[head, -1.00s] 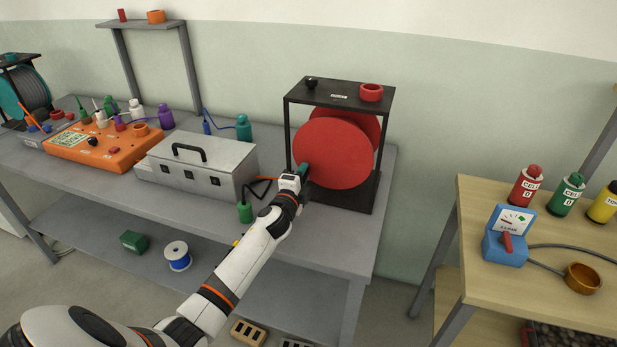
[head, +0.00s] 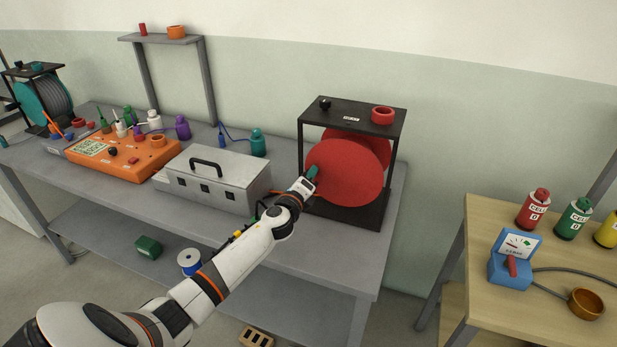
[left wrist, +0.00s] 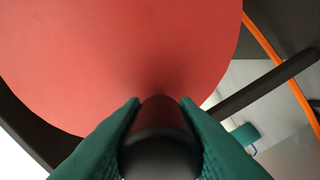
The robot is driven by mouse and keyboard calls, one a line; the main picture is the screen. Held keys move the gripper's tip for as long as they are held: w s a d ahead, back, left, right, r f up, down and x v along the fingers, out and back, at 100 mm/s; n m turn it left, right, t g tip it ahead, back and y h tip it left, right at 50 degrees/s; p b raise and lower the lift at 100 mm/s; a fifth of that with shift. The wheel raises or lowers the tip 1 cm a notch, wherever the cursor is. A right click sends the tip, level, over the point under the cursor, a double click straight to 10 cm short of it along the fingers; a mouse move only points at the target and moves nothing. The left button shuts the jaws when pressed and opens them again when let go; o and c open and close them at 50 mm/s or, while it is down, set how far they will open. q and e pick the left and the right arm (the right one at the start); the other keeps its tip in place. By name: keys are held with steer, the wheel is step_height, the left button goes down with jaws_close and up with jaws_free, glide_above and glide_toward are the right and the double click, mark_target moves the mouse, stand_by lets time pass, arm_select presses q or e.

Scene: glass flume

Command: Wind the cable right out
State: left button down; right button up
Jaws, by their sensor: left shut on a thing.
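The red cable reel (head: 350,175) stands in a black frame (head: 355,112) at the right end of the grey bench. Its round red face fills much of the left wrist view (left wrist: 110,60). My left gripper (head: 312,173), with green fingers, is at the left side of that face. In the left wrist view the fingers are shut on a dark round handle (left wrist: 160,135) that stands out from the reel. The handle is hidden by the gripper in the head view. An orange strand (left wrist: 277,60) runs beside the reel; I cannot tell where it ends. My right gripper is not shown.
A grey metal box (head: 215,180) and an orange panel (head: 122,155) stand left of the reel on the bench. A red ring (head: 382,115) lies on the frame's top. A separate wooden table (head: 480,225) with a blue meter (head: 510,270) stands at the right.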

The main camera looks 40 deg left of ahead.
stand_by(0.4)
arm_select(q)
steer(key=c, duration=1.1)
jaws_free()
steer(key=b+v, duration=0.1)
steer(key=v, duration=1.1)
